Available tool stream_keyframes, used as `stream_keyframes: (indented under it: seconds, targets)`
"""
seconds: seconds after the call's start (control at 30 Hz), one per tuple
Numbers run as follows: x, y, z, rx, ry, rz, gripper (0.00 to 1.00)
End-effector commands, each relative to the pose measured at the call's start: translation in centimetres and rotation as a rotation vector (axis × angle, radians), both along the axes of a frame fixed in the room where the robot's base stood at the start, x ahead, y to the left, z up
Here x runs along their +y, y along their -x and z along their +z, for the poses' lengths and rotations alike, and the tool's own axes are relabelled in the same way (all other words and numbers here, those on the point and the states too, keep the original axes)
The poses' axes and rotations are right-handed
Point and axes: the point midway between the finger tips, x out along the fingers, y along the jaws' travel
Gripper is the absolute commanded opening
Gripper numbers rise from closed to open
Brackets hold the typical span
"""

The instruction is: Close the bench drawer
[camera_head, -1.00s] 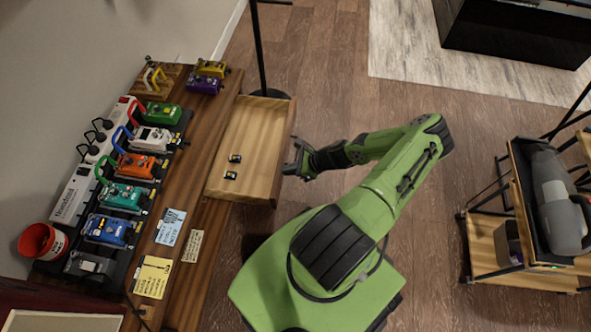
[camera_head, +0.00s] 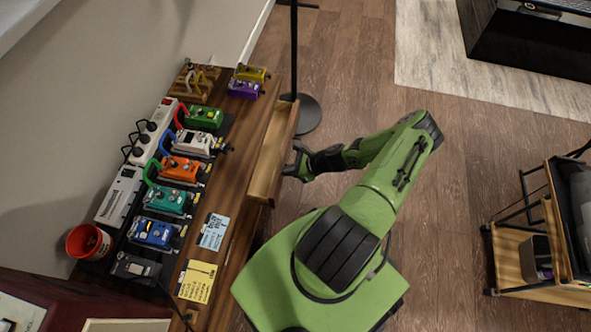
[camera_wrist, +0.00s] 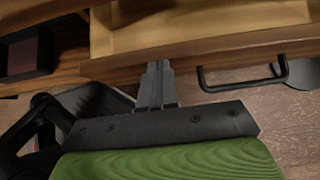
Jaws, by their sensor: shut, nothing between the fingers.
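The wooden bench drawer (camera_head: 270,160) juts out a short way from the right side of the bench in the head view. A narrow strip of its inside shows, and the part under the bench top is hidden. In the wrist view the drawer front (camera_wrist: 200,47) runs across the top, with a dark bar handle (camera_wrist: 240,82) on it. My gripper (camera_head: 298,160) is shut and empty at the drawer's front face. In the wrist view the fingertips (camera_wrist: 158,68) are at the lower edge of the front, left of the handle; touching looks likely.
The bench top (camera_head: 225,180) holds a row of coloured pedals, a power strip (camera_head: 152,132), a red cup (camera_head: 88,241) and paper notes. A dark stand (camera_head: 307,112) is on the floor beyond the drawer. A shelf cart (camera_head: 540,250) stands at the right, with open floor between.

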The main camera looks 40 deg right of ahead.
Motion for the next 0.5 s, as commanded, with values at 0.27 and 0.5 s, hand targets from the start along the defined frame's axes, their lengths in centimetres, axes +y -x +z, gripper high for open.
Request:
stream_keyframes:
  seconds: [0.27,0.5]
  targets:
    - [2.1,-2.7,0.0,-0.001,-0.001,0.001,0.0]
    - [2.7,-3.5,0.0,0.0,0.0,0.0,0.0]
